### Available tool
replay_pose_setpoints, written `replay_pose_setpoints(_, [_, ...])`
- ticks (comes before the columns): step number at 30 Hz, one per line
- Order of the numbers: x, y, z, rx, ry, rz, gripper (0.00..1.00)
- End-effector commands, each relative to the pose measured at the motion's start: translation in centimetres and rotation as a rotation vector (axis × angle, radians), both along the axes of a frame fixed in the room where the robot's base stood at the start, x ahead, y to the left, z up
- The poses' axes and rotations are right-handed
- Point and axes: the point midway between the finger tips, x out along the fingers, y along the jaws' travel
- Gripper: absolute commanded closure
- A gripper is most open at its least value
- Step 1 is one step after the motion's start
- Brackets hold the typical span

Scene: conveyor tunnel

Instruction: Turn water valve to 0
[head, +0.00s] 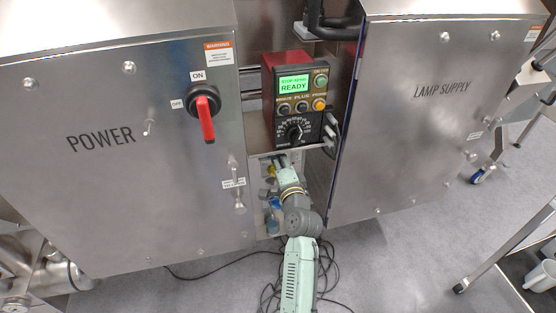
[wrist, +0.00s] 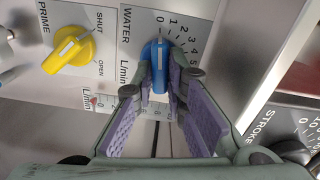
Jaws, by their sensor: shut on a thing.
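The blue water valve knob (wrist: 156,52) sits on a light panel in the wrist view. Its printed dial reads WATER, with 0 above the knob and 1 to 5 curving off to the right. The knob's white mark runs nearly upright, its upper end close to the 0. My gripper (wrist: 161,82) is shut on the knob, one purple-padded finger on each side. The fingers hide the lower part of the dial. In the head view my gripper (head: 281,163) reaches into the gap between two steel cabinets, and the knob is hard to make out there.
A yellow PRIME knob (wrist: 69,48) is left of the valve, and a STROKE dial (wrist: 292,149) is at lower right. A red control box (head: 286,85) reading READY is above my arm. The POWER cabinet (head: 100,190) and LAMP SUPPLY cabinet (head: 420,140) flank the gap closely.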

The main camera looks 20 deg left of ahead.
Motion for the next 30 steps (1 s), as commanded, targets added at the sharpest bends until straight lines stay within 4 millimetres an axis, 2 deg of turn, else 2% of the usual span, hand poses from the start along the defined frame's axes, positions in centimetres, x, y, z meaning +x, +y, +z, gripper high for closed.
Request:
replay_pose_setpoints(15, [0.04, 0.05, 0.20, -0.017, -0.015, 0.001, 1.00])
replay_pose_setpoints(16, [0.04, 0.05, 0.20, -0.017, -0.015, 0.001, 0.87])
replay_pose_setpoints(24, [0.01, 0.03, 0.11, -0.017, -0.013, 0.000, 0.69])
replay_pose_setpoints(30, [0.02, 0.01, 0.05, -0.016, -0.012, 0.000, 0.68])
